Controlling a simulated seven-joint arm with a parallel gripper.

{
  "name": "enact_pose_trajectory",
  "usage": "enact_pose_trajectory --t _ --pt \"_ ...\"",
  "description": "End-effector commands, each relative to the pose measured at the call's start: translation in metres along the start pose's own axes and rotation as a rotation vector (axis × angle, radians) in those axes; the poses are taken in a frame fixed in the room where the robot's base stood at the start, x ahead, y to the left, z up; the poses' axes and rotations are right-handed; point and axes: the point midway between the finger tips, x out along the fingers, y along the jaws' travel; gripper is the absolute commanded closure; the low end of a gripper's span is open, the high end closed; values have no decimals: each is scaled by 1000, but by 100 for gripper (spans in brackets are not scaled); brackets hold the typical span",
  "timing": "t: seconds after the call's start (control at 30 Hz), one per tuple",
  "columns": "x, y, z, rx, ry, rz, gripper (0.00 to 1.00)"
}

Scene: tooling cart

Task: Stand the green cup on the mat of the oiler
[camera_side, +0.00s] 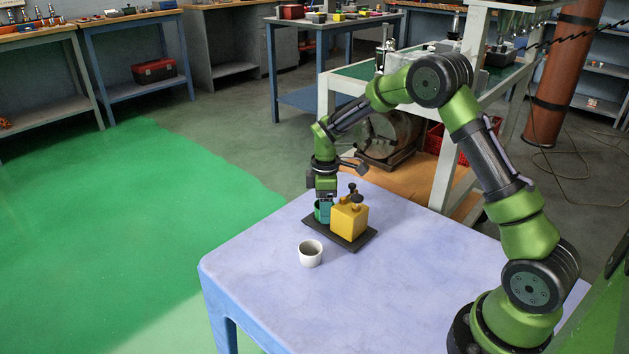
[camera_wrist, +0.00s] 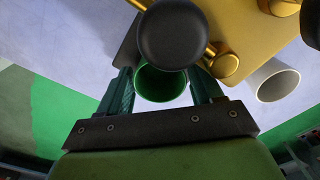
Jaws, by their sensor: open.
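The green cup (camera_wrist: 160,84) is between the two fingers of my gripper (camera_wrist: 162,92) in the wrist view, its mouth partly covered by a dark round knob. In the side view the green cup (camera_side: 320,216) appears upright on the dark mat (camera_side: 355,244), at its left part, beside the yellow oiler (camera_side: 349,220). My gripper (camera_side: 323,205) points down around the cup, with its fingers open. The oiler also shows in the wrist view (camera_wrist: 245,30), close to the cup. The cup's base is hard to make out.
A white cup (camera_side: 311,256) stands on the pale blue table (camera_side: 265,285), just in front of the mat; it also shows in the wrist view (camera_wrist: 275,82). The table's front and left areas are clear. The oiler's dark knobs rise close to my gripper.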

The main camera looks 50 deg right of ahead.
Motion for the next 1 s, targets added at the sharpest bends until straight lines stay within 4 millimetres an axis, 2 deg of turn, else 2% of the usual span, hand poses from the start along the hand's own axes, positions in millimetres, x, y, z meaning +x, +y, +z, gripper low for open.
enact_pose_trajectory --t 0.17,0.5,0.77,0.87,1.0 --pt "-20 1 -1 0 3 4 34" --pt "-92 1 0 0 2 4 34" --pt "-121 0 0 3 2 2 34" --pt "-135 -9 0 36 20 16 34" --pt "-172 -42 5 175 98 58 34"
